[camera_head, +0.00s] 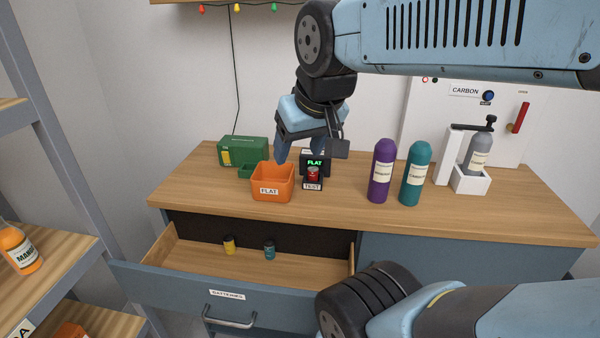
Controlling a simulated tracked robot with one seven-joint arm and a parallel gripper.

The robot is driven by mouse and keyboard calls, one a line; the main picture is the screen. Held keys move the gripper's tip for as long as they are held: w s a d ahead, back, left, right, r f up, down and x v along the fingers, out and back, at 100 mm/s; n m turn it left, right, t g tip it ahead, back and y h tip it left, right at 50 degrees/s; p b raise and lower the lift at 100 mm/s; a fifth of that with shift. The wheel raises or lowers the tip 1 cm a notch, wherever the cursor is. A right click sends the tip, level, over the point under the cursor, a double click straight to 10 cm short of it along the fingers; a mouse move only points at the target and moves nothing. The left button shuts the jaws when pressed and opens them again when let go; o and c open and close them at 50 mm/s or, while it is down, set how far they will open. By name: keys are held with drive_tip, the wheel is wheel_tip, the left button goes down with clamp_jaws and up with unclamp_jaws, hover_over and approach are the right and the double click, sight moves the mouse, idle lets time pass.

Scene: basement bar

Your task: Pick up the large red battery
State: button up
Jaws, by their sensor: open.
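The large red battery (313,174) stands upright in the small black tester marked TEST (313,186) on the wooden counter. The tester's display (314,162) reads FLAT in green. My gripper (299,157) is above and just left of the battery, pointing down, over the space between the tester and the orange bin. One finger shows clearly at its left; the other is partly hidden against the dark tester. The gripper is open and I see nothing held in it.
The orange bin (272,194) marked FLAT stands left of the tester, with a green box (243,151) behind. Purple (381,171) and teal (416,174) bottles stand right. The open drawer (185,253) below holds a yellow battery (229,245) and a teal battery (269,250).

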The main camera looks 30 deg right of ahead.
drive_tip(key=shift+w, duration=0.1)
drive_tip(key=m+g, duration=0.3)
drive_tip(key=g, duration=0.3)
hover_over(313, 167)
wheel_tip(313, 167, down, 8)
drive_tip(key=f, duration=0.8)
drive_tip(key=shift+a+f, duration=0.1)
drive_tip(key=shift+a, duration=0.3)
drive_tip(key=shift+d+f, duration=0.2)
drive_tip(key=shift+f, duration=1.15)
drive_tip(key=shift+d+f, duration=0.15)
drive_tip(key=shift+f, duration=1.2)
clamp_jaws()
